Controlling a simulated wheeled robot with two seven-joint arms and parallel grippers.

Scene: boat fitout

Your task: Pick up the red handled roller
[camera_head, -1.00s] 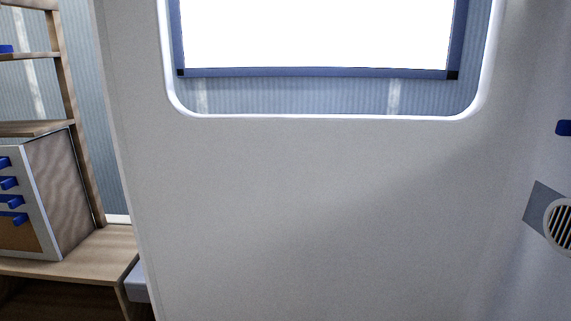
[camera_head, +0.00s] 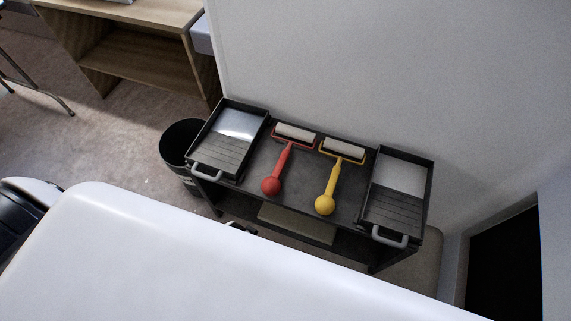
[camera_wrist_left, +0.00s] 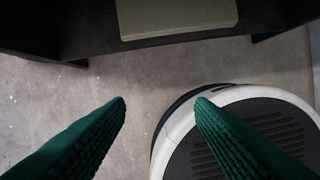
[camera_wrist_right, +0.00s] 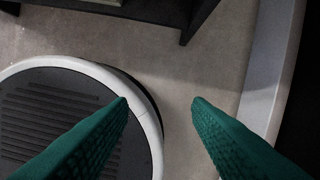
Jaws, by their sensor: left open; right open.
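The red handled roller (camera_head: 278,170) lies on the dark top of a small cart (camera_head: 258,184). Its white roller sleeve (camera_head: 296,133) points toward the wall, and its round red grip end (camera_head: 270,186) points toward me. A yellow handled roller (camera_head: 332,185) lies to its right, apart from it. My left gripper (camera_wrist_left: 160,101) is open and empty, low over the floor in front of the cart's lower shelf. My right gripper (camera_wrist_right: 160,101) is open and empty, also over the floor. Neither wrist view shows the red roller.
Black paint trays (camera_head: 224,150) and (camera_head: 398,205) with grey handles stand at both ends of the cart top. A black bin (camera_head: 181,140) stands left of the cart. A flat beige box (camera_head: 297,226) is on the lower shelf. The wall is close behind.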

